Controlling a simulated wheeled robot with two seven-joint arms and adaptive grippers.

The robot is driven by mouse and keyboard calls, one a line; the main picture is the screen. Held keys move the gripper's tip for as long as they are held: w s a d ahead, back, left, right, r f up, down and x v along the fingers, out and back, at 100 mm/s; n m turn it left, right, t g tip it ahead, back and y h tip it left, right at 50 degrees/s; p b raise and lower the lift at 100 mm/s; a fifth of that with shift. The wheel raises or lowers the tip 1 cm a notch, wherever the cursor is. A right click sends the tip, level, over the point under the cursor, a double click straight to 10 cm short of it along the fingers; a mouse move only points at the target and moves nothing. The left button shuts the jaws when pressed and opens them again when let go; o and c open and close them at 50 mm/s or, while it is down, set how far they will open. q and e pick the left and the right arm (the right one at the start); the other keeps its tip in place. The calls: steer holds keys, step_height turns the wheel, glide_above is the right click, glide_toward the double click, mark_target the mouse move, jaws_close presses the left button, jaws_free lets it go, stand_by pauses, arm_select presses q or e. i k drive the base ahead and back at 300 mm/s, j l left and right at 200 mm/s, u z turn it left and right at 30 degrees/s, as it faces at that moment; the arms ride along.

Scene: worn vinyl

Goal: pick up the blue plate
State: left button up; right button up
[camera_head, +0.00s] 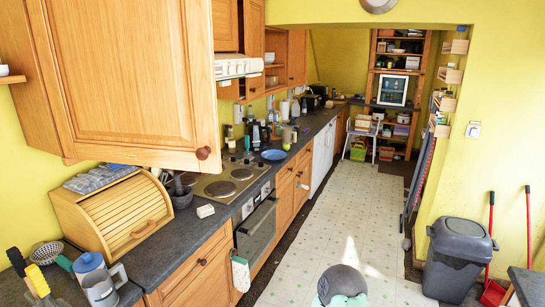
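A round blue plate (273,154) lies flat on the dark worktop, just beyond the hob and close to the worktop's aisle-side edge. Its top looks empty. Neither of my grippers shows in the head view, so I cannot see whether they are open or shut.
The hob (230,181) is on the near side of the plate, with bottles and jars (255,132) behind it. A wooden bread bin (120,214) and a blue-lidded jug (97,280) stand nearer. A wall cupboard (135,80) overhangs the near worktop. The tiled aisle (335,215) is mostly clear; a grey bin (459,258) stands right.

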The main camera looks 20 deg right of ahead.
mark_target(272, 154)
steer(key=i+l+u, duration=0.1)
steer(key=i+l, duration=0.55)
steer(key=l, duration=0.2)
steer(key=i+l+u, duration=0.15)
steer(key=i+l, duration=0.5)
steer(key=l, duration=0.3)
steer(key=u, duration=0.05)
